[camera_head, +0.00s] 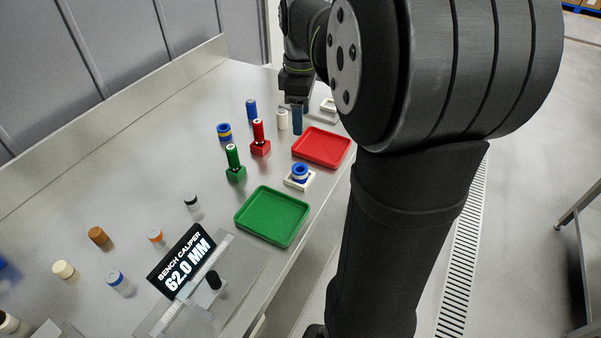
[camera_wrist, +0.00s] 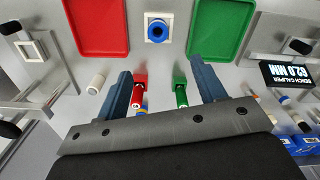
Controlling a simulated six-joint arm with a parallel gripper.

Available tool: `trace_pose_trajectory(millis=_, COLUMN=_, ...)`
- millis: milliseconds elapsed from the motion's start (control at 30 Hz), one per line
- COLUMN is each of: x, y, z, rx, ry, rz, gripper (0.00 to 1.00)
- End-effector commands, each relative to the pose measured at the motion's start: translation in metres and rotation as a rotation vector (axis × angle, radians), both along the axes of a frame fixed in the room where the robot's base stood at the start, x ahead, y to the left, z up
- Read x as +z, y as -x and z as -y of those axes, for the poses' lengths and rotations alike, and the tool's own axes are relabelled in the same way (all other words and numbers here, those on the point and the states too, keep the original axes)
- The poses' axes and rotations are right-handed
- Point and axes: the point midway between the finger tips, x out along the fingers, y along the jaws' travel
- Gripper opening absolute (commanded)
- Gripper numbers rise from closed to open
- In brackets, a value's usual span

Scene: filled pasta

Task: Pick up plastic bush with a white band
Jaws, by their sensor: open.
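No bush with a clear white band can be made out. A blue bush with a yellowish band (camera_head: 224,131) stands at the back left of the green post. A dark-topped pale piece (camera_head: 191,201), an orange-marked pale piece (camera_head: 156,237) and a blue-marked pale piece (camera_head: 118,282) stand nearer the caliper; their bands are too small to tell. A plain off-white cylinder (camera_head: 282,119) stands beside my gripper, also in the wrist view (camera_wrist: 96,84). My gripper (camera_wrist: 160,68) is open and empty above the bench's far part, its fingers either side of the red and green posts in the wrist view.
Red (camera_head: 322,147) and green (camera_head: 272,216) trays lie along the front edge, a blue ring (camera_head: 300,170) on a white square base between them. Red (camera_head: 259,136) and green (camera_head: 234,160) posts stand behind. A caliper display (camera_head: 183,262) reads 62.0 MM. The bench's back left is clear.

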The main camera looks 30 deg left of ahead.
Motion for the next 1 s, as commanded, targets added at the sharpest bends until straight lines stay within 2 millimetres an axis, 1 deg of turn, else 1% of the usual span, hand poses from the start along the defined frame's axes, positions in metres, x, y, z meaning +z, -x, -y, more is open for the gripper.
trace_pose_trajectory(millis=167, x=-0.031, y=0.001, z=0.001, rx=0.007, ry=0.002, rz=-0.004, gripper=0.63)
trace_pose_trajectory(millis=400, x=-0.084, y=0.001, z=0.001, rx=0.006, ry=0.003, rz=-0.003, gripper=0.63)
trace_pose_trajectory(millis=500, x=-0.102, y=0.001, z=0.001, rx=0.006, ry=0.003, rz=-0.003, gripper=0.63)
trace_pose_trajectory(millis=600, x=-0.115, y=0.0, z=0.0, rx=0.005, ry=0.002, rz=-0.002, gripper=0.63)
trace_pose_trajectory(millis=833, x=-0.13, y=-0.001, z=0.0, rx=0.005, ry=0.002, rz=-0.002, gripper=0.63)
trace_pose_trajectory(millis=1000, x=-0.157, y=-0.006, z=-0.002, rx=0.005, ry=0.002, rz=-0.004, gripper=0.63)
